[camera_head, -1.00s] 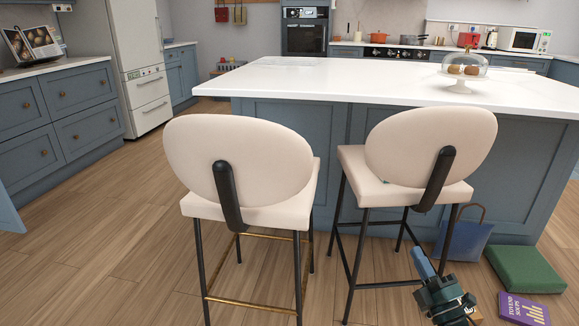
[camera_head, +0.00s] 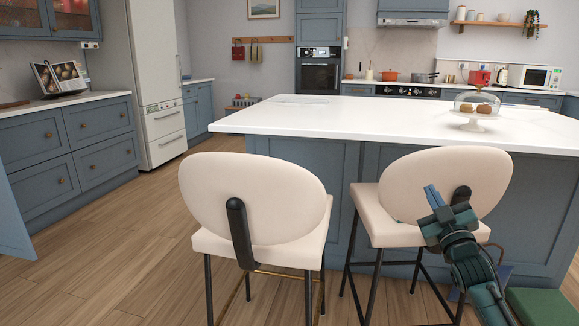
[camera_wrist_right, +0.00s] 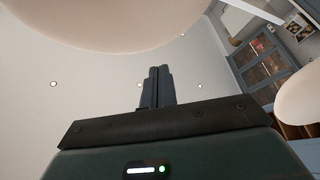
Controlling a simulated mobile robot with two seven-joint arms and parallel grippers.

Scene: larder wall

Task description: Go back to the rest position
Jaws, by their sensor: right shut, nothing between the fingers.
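My right gripper (camera_head: 433,196) is in front of the right stool's backrest at the lower right of the head view. Its fingers point up and slightly left. In the right wrist view the two fingers (camera_wrist_right: 158,86) lie side by side, shut, with nothing between them. My left gripper is in neither view.
Two cream stools, the left one (camera_head: 265,195) and the right one (camera_head: 490,180), stand before the white-topped island (camera_head: 350,118). A glass-domed cake stand (camera_head: 472,122) is on the island. A green box (camera_head: 540,306) lies on the floor at lower right. Wood floor (camera_head: 120,240) is open at left.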

